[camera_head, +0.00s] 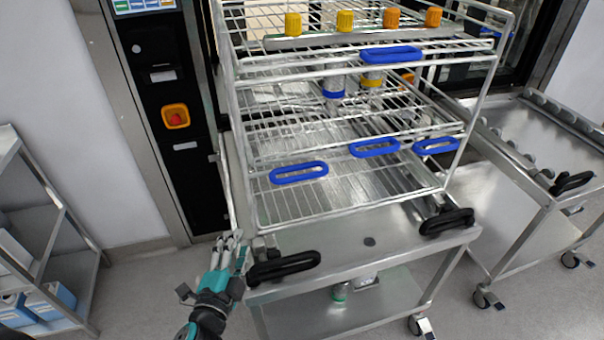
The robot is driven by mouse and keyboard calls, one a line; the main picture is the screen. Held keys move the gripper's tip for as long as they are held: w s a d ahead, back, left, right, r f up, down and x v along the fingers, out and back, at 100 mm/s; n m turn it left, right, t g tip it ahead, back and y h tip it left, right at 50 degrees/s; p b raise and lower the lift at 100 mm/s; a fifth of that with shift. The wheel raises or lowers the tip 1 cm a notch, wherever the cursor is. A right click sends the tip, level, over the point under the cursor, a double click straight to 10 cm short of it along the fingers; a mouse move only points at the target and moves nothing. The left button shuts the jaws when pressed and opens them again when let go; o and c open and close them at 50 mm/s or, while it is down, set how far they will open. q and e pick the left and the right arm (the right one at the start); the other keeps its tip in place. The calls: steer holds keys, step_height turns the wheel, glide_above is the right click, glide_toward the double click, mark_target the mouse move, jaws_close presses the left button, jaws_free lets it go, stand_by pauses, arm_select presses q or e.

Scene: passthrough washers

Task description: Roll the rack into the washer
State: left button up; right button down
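The white wire rack (343,213) has several tiers, with blue handles on its front and yellow and orange caps along its top. It rests on the metal cart (345,245), and its far end reaches toward the washer (190,95) opening. How far it extends inside cannot be told. The cart has a left black handle (283,267) and a right black handle (447,221). My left gripper (229,240) is at the cart's front left corner, just left of the left black handle. Its fingers are small, and their opening is unclear. My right gripper is out of view.
A second metal cart (535,130) stands close on the right. A metal shelf (45,235) with blue-and-white boxes stands at the left. The washer's dark panel has an orange-framed red button (176,117). Floor is free between the shelf and the cart.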

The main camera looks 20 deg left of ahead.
arm_select(q)
steer(key=d+r+m+t+h, duration=0.2)
steer(key=d+r+m+h, duration=0.45)
steer(key=m, duration=0.35)
steer(key=p, duration=0.4)
glide_toward(302, 178)
steer(key=p+x, duration=0.1)
steer(key=x, duration=0.8)
steer(key=shift+w+a+f+p, duration=0.15)
steer(key=shift+w+f+p, duration=0.1)
steer(key=shift+p, duration=0.15)
steer(key=shift+w+r, duration=0.1)
steer(key=shift+w, duration=0.5)
steer(key=shift+c, duration=0.5)
steer(key=c, duration=0.7)
